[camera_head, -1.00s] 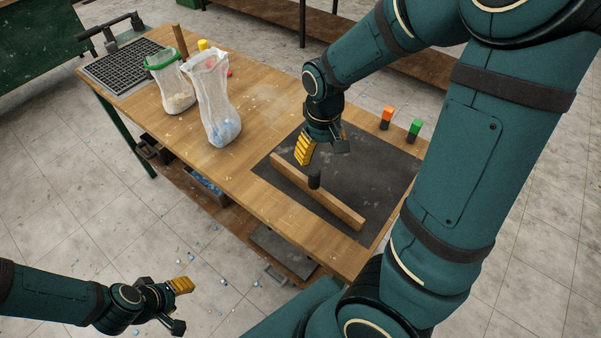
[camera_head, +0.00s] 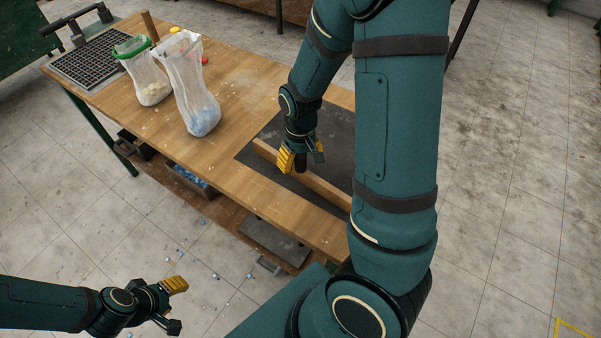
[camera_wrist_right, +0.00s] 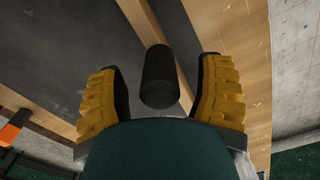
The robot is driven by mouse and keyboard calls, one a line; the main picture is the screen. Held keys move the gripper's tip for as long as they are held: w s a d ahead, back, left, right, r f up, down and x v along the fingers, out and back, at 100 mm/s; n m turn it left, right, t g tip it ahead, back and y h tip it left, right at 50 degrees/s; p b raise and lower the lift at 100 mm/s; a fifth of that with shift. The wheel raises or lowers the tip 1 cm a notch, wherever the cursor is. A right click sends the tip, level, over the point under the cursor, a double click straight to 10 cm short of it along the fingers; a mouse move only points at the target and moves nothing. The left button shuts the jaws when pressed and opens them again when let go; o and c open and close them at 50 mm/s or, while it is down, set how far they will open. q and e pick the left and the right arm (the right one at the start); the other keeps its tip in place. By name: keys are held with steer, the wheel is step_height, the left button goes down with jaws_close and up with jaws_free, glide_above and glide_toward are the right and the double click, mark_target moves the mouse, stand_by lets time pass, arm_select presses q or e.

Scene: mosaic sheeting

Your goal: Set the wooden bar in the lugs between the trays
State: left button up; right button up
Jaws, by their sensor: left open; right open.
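The wooden bar (camera_head: 325,188) lies on the dark mat (camera_head: 262,130) on the workbench; my right arm hides its right end. A black cylindrical grip (camera_wrist_right: 158,80) stands up from about the bar's middle, and it also shows in the head view (camera_head: 301,164). My right gripper (camera_head: 302,158) is open just above the bar. In the wrist view its yellow-padded fingers are on either side of the grip, with gaps at both sides. My left gripper (camera_head: 176,306) is open and empty, away from the bench at lower left. I cannot make out the lugs.
A black gridded tray (camera_head: 95,65) is at the bench's far left end. A green-rimmed bag (camera_head: 148,82) and a tall whitish bag with blue pieces (camera_head: 198,100) stand left of the mat. An orange-ended object (camera_wrist_right: 14,126) shows at the wrist view's left edge.

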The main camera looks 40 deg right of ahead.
step_height(320, 180, down, 2)
steer(key=shift+f, duration=0.15)
jaws_close()
stand_by(0.3)
